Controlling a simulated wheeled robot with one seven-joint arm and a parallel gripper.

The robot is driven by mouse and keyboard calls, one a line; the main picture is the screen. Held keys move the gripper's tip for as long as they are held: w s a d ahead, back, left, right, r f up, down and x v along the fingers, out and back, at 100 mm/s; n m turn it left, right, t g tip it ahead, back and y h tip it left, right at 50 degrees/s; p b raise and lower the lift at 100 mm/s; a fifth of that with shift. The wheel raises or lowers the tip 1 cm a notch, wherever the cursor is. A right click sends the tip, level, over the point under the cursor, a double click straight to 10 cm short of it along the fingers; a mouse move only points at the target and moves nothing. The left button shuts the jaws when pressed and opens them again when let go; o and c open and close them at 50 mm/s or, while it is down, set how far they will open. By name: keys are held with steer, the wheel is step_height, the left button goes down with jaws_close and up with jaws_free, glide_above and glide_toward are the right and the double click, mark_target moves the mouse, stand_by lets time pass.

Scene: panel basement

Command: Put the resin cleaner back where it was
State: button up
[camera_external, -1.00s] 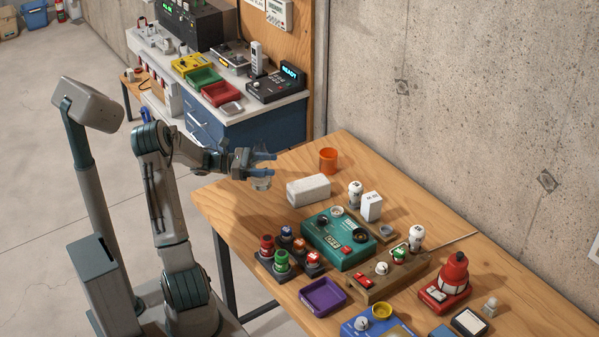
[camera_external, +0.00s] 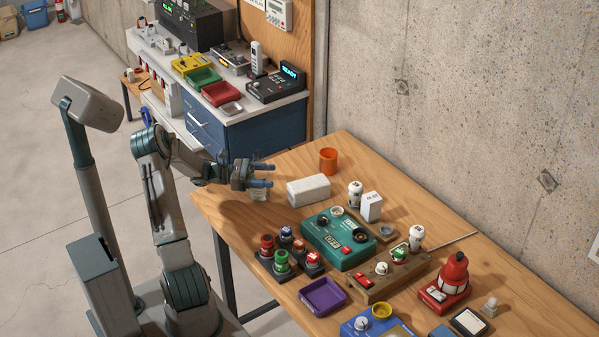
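My gripper (camera_external: 266,176) is over the left far part of the wooden table, left of a white block. Its two blue fingers stand apart around a small pale, see-through container (camera_external: 259,195), whose lower part shows just under the nearer finger. I cannot read a label on it, so I cannot tell for sure that it is the resin cleaner. Whether its bottom touches the table is unclear. A white bottle with a dark label (camera_external: 355,194) and a white labelled box (camera_external: 371,207) stand right of the white block.
The white block (camera_external: 308,189) is close to the right of my gripper. An orange cup (camera_external: 328,161) stands behind it. A green device (camera_external: 338,239), several coloured knobs (camera_external: 282,261) and a purple tray (camera_external: 323,297) are nearer. The table's left far corner (camera_external: 225,201) is mostly bare.

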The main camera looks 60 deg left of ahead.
steer(key=shift+o, duration=0.9)
steer(key=shift+a+r, duration=0.1)
steer(key=shift+r, duration=0.05)
steer(key=b+v, duration=0.1)
steer(key=v, duration=1.1)
